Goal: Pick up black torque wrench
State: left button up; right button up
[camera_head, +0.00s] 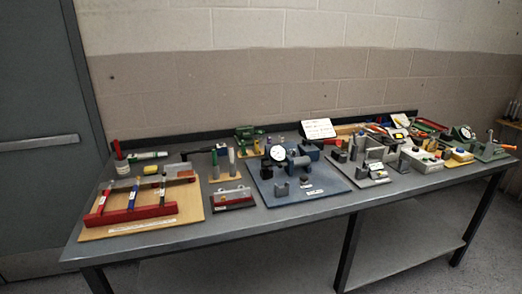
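A long dark tool (204,150) lies toward the back of the grey workbench, left of centre. It may be the black torque wrench, but it is too small to tell for sure. It lies behind two upright grey and green cylinders (231,161). Neither of my grippers is in view, and nothing is seen being held.
The grey workbench (240,228) is crowded. A wooden board with a red rack (127,216) stands at left, a small clear-topped case (233,199) beside it, and a blue plate with a gauge (330,185) at centre. More fixtures fill the right. The front edge strip is bare.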

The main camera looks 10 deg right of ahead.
aim_at(221, 151)
jog(key=j+z, duration=0.15)
jog(key=z, duration=0.25)
jog(key=i+j+z, duration=0.1)
jog(key=z, duration=0.3)
jog(key=j+z, duration=0.2)
jog(key=z, duration=0.2)
jog(key=j, duration=2.25)
jog(key=k+j, duration=0.1)
jog(key=j, duration=2.15)
